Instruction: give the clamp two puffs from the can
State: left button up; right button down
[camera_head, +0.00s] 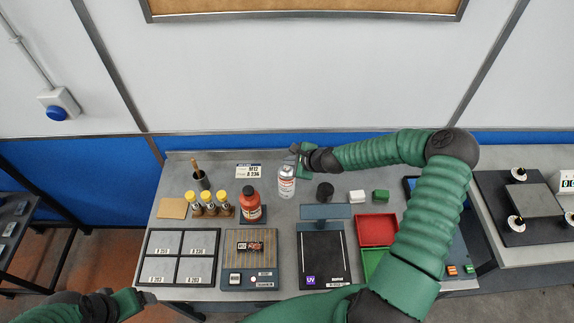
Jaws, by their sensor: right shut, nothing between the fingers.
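A white spray can (286,184) with a red-marked label stands upright at the back middle of the bench. My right gripper (296,154) is shut and empty, just behind and above the can's top in the picture; whether it touches the can I cannot tell. A small dark red-brown item (257,246), perhaps the clamp, lies on a striped wooden board (232,239) nearer the front. My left gripper (148,298) is low at the left, by the bench's front edge; its fingers are too small to judge.
An orange bottle (250,207) stands left of the can, beside several yellow-capped vials (209,203). A dark UV panel (322,255) lies in front.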

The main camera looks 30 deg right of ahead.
aim_at(289, 169)
dwell(0.4)
jog(key=shift+a+f+b, duration=0.1)
jog(key=shift+f+b, duration=0.2)
jog(key=shift+f, duration=0.1)
jog(key=shift+s, duration=0.1)
jog(key=shift+r, duration=0.1)
jog(key=shift+r+p, duration=0.35)
notch_tip(289, 169, up, 6)
jog(key=p, duration=0.5)
dwell(0.5)
